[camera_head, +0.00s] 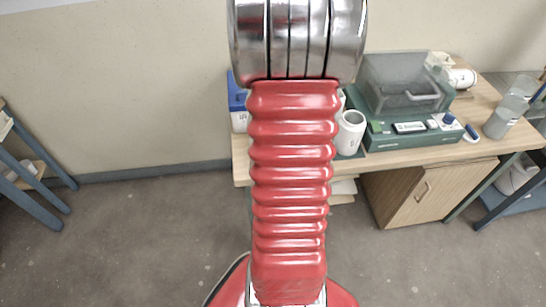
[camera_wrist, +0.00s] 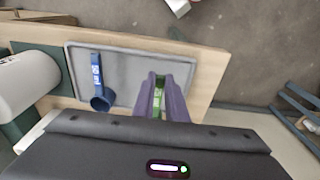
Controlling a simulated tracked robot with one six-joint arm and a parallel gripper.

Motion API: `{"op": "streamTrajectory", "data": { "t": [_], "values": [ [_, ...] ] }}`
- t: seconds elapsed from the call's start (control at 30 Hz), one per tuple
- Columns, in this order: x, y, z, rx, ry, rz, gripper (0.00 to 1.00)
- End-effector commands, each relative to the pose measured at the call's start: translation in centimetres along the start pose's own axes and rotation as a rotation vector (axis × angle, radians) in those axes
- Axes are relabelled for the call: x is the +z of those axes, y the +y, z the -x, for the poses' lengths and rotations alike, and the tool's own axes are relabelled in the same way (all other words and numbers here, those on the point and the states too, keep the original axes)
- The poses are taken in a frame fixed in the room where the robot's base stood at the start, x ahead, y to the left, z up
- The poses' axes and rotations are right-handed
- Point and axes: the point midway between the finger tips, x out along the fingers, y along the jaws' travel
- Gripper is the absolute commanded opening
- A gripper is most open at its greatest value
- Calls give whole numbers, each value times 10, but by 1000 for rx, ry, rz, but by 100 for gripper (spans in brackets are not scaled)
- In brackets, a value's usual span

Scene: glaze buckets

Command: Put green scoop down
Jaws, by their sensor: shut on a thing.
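In the wrist view, my gripper (camera_wrist: 160,80) has purple fingers shut on the green scoop (camera_wrist: 159,96). Only a narrow green strip with a pale label shows between the fingers; the rest of the scoop is hidden. The fingers appear over the right part of a grey tray (camera_wrist: 130,43) on a wooden table. I cannot tell whether the scoop touches the tray. A blue scoop (camera_wrist: 98,88) with a white label lies at the tray's left side. In the head view, my red arm hides the gripper and scoop.
In the head view, the wooden bench (camera_head: 468,140) holds a green machine with a clear cover (camera_head: 404,82), a white jar (camera_head: 350,132), a blue and white container (camera_head: 238,105) and a clear bottle (camera_head: 505,112). A large white cylinder (camera_wrist: 28,80) stands left of the tray.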

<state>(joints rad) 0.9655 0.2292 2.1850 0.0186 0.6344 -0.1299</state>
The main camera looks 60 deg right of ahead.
Motion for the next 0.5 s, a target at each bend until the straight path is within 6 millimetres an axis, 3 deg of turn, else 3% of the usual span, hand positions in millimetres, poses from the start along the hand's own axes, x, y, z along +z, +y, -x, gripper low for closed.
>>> {"op": "streamTrajectory", "data": {
  "t": [0.3, 0.5],
  "values": [
    [4, 0, -32, 0, -2, 1, 0],
    [4, 0, -37, 0, 0, 1, 0]
  ]
}}
